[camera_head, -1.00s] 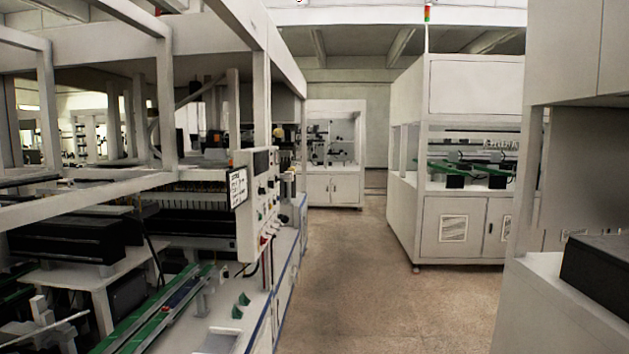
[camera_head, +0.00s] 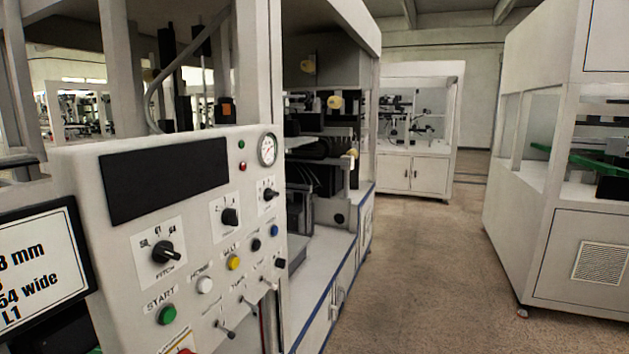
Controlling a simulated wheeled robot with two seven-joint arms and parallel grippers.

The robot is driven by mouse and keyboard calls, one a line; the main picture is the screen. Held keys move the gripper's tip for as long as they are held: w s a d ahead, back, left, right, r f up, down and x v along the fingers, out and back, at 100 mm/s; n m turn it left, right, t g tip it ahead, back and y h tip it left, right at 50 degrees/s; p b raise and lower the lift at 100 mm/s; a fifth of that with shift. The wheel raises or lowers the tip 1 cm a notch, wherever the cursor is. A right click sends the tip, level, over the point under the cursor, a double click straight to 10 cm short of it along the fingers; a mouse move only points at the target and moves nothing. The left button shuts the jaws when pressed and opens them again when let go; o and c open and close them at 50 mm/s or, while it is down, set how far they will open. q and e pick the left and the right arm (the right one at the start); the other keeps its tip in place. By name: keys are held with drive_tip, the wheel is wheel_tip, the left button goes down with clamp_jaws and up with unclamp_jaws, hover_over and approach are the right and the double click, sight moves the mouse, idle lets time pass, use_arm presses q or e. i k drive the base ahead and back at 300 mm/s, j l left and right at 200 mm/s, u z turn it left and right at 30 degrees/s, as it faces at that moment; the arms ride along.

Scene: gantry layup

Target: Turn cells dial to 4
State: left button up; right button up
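A light grey control panel (camera_head: 110,240) stands close at the left in the head view. It carries three black rotary dials on white plates. The largest, at lower left, is the pitch dial (camera_head: 165,252), with marks above it. A second dial (camera_head: 230,216) sits in the middle and a third dial (camera_head: 269,194) at upper right. The labels of these two are too small to read, so I cannot tell which is the cells dial or where it points. Neither of my grippers is in view.
Below the dials are a green start button (camera_head: 166,315), a white button (camera_head: 205,285), a yellow button (camera_head: 233,262) and toggle switches. A sign (camera_head: 40,262) stands at far left. The floor (camera_head: 430,270) to the right is clear, with a machine cabinet (camera_head: 560,190) beyond it.

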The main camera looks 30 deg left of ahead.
sight(229, 216)
drive_tip(key=i+u, duration=0.15)
drive_tip(key=i, duration=0.35)
drive_tip(key=i+l+u, duration=0.15)
drive_tip(key=i, duration=0.35)
drive_tip(key=i+l+u, duration=0.1)
drive_tip(key=i, duration=0.4)
drive_tip(key=i+l+u, duration=0.15)
drive_tip(key=i, duration=0.3)
drive_tip(key=i+l+u, duration=0.15)
drive_tip(key=u, duration=2.95)
